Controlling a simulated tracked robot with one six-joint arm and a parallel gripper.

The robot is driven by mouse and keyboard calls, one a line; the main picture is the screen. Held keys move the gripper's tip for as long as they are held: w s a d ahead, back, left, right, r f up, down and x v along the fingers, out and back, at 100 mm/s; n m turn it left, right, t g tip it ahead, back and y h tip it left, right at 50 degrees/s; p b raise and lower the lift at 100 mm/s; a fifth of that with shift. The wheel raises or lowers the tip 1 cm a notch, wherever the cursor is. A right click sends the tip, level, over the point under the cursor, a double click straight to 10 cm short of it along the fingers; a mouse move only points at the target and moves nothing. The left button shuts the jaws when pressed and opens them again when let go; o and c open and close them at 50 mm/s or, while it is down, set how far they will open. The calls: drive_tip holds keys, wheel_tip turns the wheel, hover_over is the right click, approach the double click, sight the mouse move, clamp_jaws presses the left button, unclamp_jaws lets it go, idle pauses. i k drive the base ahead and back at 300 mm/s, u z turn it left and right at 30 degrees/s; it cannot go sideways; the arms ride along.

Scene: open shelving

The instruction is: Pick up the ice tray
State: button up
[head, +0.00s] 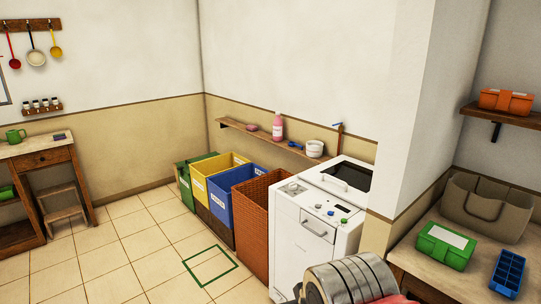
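The ice tray (507,274) is a blue tray with several square compartments. It lies on the wooden counter (408,258) at the lower right of the head view, close to the picture's right edge. Nothing touches it from above. Part of my arm, with silvery rings and some red, shows at the bottom edge, left of the counter. My gripper's fingers are not in this view.
A green box with a white label (446,246) sits just left of the tray. A grey-brown bag (486,207) stands behind both. An orange toolbox (506,101) rests on a shelf above. A white washing machine (315,226) stands left of the wall corner; the tiled floor is open at left.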

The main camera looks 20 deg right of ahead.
sight(506, 279)
drive_tip(key=z, duration=0.35)
drive_tip(key=i, duration=0.55)
drive_tip(key=z, duration=0.9)
drive_tip(key=i, duration=0.65)
drive_tip(key=z, duration=0.35)
